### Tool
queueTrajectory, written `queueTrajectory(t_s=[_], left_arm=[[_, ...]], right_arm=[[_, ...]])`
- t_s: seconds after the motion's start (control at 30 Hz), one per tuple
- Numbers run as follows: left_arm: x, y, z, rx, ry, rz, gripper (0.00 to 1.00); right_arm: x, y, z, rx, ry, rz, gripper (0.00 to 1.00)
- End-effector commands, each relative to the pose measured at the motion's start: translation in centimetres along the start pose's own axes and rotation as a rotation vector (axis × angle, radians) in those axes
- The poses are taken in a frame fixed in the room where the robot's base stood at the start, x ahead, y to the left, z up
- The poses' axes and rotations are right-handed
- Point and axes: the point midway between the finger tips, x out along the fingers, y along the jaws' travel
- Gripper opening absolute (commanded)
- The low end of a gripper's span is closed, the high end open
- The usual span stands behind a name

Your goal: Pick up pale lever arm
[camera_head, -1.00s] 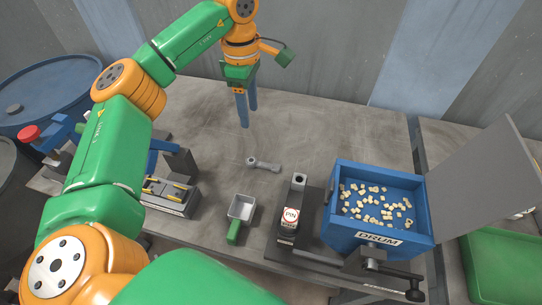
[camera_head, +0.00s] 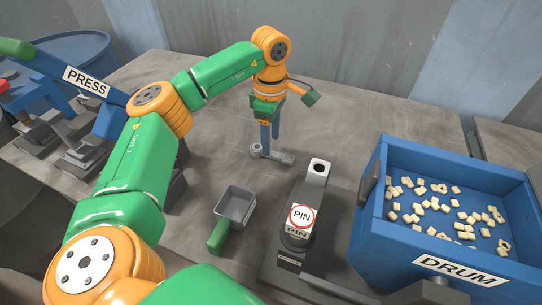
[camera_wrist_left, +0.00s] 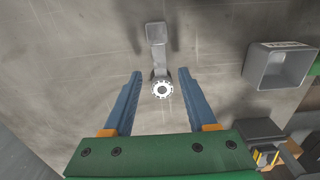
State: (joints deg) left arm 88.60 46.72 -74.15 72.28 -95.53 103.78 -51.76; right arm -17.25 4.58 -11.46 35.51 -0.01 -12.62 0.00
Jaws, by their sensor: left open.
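The pale grey lever arm (camera_head: 280,156) lies on the table behind the scoop in the head view. Its ringed end is at the left, close to my left gripper's fingertips. In the left wrist view the lever arm (camera_wrist_left: 158,60) runs away from the gripper, with its round toothed end near the gap between the fingers. My left gripper (camera_head: 270,146) is open, pointing down over the lever arm; its blue fingers (camera_wrist_left: 158,80) stand on either side of the ringed end in the wrist view, with nothing held. Whether the fingertips touch the table cannot be told. My right gripper is not in view.
A grey scoop with a green handle (camera_head: 235,205) lies in front. The PIN fixture (camera_head: 300,222) stands right of it. The blue DRUM box (camera_head: 374,205) with pale pieces is at the right. The blue PRESS lever (camera_head: 60,72) is at the left. Table behind the lever arm is clear.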

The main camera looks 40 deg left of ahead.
Motion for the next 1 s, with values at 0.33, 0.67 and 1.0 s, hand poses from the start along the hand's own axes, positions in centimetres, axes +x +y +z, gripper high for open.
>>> queueTrajectory(t_s=[0.33,0.67,1.0], left_arm=[[3.5,-0.1,0.0,0.0,0.001,0.0,0.57],[3.5,-0.1,0.0,0.0,0.001,0.0,0.0],[3.5,-0.1,0.0,0.0,0.001,0.0,0.0]], right_arm=[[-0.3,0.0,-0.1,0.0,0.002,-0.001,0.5],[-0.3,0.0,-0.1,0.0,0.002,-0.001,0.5],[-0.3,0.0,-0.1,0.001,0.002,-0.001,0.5]])
